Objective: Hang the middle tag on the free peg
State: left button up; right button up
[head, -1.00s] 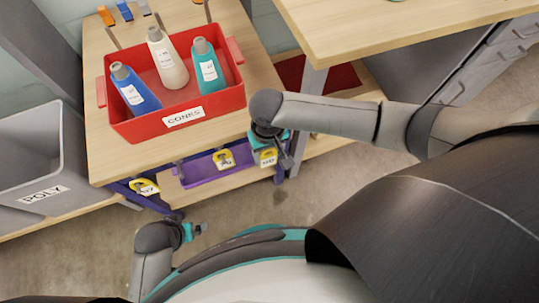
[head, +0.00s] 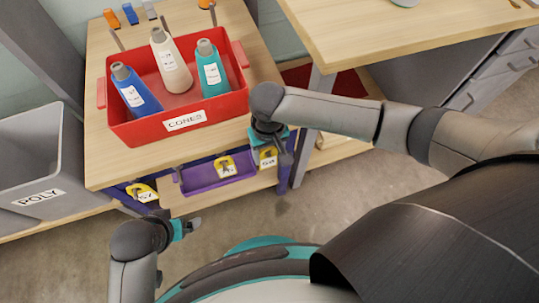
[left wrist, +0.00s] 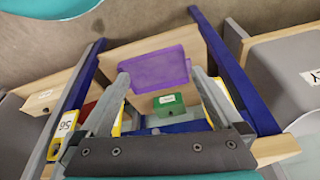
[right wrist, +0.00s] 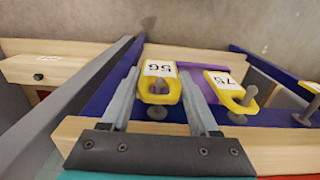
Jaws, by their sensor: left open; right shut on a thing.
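Three yellow tags hang in a row below the table's front edge. The middle tag (head: 225,167), labelled 75, also shows in the right wrist view (right wrist: 222,80). The right-hand tag (right wrist: 160,70), labelled 56, hangs on a peg (right wrist: 157,112). My right gripper (right wrist: 162,88) is shut on this tag, with a finger on each side; in the head view it partly hides the tag (head: 268,157). The left-hand tag (head: 143,193) hangs near the left table leg. My left gripper (head: 190,228) is open and empty, low in front of the rack. I cannot make out a free peg.
A red box (head: 205,118) labelled CONES holds three bottles on the table. A purple tray (head: 205,180) lies on the shelf below. A grey POLY bin (head: 30,165) stands left. A second table (head: 400,35) is at right. Floor is clear in front.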

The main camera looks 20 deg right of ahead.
jog(key=shift+w, duration=0.25)
jog(key=shift+w+f, duration=0.35)
jog(key=shift+w, duration=0.2)
pick_arm(q)
jog(key=shift+s+f, duration=0.1)
pick_arm(e)
jog(key=shift+w+f, duration=0.1)
jog(key=shift+f, duration=0.1)
jog(key=o, duration=1.4)
